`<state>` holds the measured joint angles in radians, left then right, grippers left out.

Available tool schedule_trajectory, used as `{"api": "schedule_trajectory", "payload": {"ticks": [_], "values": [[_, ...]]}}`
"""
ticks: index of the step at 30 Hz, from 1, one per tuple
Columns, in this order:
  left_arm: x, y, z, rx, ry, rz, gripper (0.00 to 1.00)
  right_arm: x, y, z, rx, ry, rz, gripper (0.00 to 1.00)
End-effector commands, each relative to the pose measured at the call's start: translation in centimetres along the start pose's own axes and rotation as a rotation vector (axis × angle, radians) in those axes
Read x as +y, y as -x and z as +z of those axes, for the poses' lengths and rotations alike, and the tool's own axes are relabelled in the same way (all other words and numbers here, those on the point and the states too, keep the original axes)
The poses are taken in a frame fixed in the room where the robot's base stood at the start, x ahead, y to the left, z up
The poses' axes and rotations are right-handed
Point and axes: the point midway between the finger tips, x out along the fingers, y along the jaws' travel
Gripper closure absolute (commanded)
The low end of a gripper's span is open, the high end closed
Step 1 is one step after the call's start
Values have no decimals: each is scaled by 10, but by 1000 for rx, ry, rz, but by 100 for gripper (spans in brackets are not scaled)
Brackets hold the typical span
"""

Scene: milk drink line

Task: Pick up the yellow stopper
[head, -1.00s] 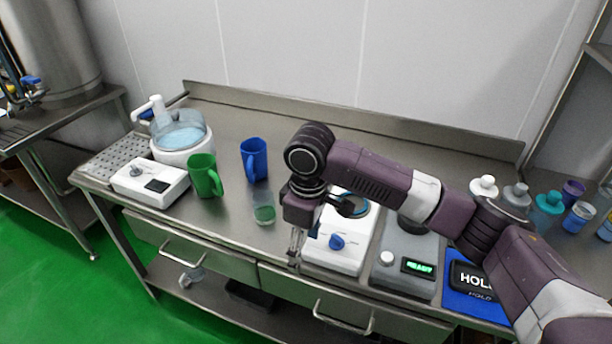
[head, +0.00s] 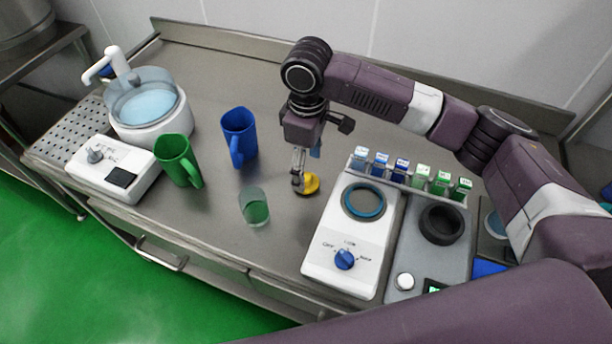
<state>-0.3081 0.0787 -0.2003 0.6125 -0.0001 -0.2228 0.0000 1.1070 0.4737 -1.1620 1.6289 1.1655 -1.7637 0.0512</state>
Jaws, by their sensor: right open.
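The yellow stopper (head: 312,184) is a small yellow disc on the steel counter, between the glass and the white device with the blue knob. My right gripper (head: 298,186) points down right beside it, at its left edge, and partly covers it. The jaws are open. I cannot tell whether a finger touches the stopper. My left gripper is not in view.
A glass with green contents (head: 255,208) stands close to the left. A blue mug (head: 240,135) and green mug (head: 177,160) stand farther left.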

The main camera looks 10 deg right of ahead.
Motion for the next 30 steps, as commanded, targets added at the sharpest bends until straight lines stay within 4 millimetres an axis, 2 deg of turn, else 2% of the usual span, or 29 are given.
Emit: {"api": "schedule_trajectory", "payload": {"ticks": [6,10,15,19,28,30], "values": [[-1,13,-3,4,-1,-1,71,1,-29,2,-3,-2,0,35],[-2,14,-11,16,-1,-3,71,1,-46,2,-2,-1,-1,35],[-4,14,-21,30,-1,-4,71,2,-51,1,1,0,2,35],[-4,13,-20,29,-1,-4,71,2,-51,1,1,0,2,36],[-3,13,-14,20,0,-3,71,1,-51,1,1,0,1,69],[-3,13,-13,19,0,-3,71,2,-51,1,1,0,1,69]]}}
